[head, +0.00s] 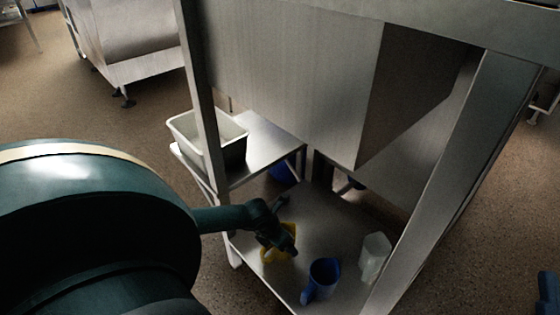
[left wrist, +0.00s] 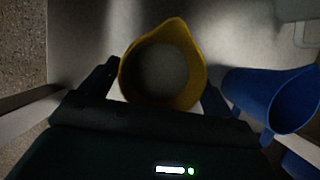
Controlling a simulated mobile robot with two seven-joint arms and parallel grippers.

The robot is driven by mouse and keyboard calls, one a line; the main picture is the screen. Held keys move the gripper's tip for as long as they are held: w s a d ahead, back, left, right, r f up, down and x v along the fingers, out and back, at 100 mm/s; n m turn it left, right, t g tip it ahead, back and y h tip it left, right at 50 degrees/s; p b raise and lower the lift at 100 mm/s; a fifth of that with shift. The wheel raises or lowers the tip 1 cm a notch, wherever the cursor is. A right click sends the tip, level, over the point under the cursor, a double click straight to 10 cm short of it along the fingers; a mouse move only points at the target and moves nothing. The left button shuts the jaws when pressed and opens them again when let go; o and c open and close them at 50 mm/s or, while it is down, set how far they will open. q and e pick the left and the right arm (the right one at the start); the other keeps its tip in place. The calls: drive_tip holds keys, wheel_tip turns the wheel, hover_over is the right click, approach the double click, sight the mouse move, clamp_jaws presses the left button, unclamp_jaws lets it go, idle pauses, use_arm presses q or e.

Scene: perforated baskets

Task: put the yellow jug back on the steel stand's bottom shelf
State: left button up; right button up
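The yellow jug (head: 268,254) stands on the bottom shelf (head: 330,232) of the steel stand, partly hidden behind my left gripper (head: 284,248). In the left wrist view I look down into the jug's round mouth (left wrist: 190,50), with its spout at the far side. The fingers of my left gripper (left wrist: 160,82) are wide apart, one on each side of the jug's near part. The jug's handle is hidden.
A blue jug (head: 322,278) stands just right of the yellow one, close to my right-hand finger in the wrist view. A clear jug (head: 375,258) stands beyond it. Stand legs (head: 455,190) and a big steel hopper (head: 290,70) hem in the shelf. A white bin (head: 183,124) sits at left.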

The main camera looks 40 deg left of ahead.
use_arm(q)
drive_tip(key=shift+o, duration=0.2)
drive_tip(key=shift+r, duration=0.3)
drive_tip(key=p+v, duration=0.6)
drive_tip(key=v, duration=0.4)
drive_tip(key=shift+s+r+p, duration=0.15)
drive_tip(key=shift+r+p, duration=0.1)
drive_tip(key=shift+p, duration=0.05)
drive_tip(key=shift+s+r, duration=0.25)
drive_tip(key=shift+r, duration=0.25)
use_arm(e)
drive_tip(key=shift+s+f+m+g+h, duration=0.2)
drive_tip(key=shift+f+m+g+h, duration=0.15)
drive_tip(key=shift+f+m+h, duration=0.35)
drive_tip(key=shift+s+f+m+g+h, duration=0.2)
drive_tip(key=shift+f+m+g+h, duration=0.15)
drive_tip(key=shift+f+h, duration=0.45)
drive_tip(key=shift+s+f+m+g+h, duration=0.2)
drive_tip(key=shift+f+m+g+h, duration=0.1)
drive_tip(key=shift+f+m+h, duration=0.4)
drive_tip(key=shift+f, duration=0.15)
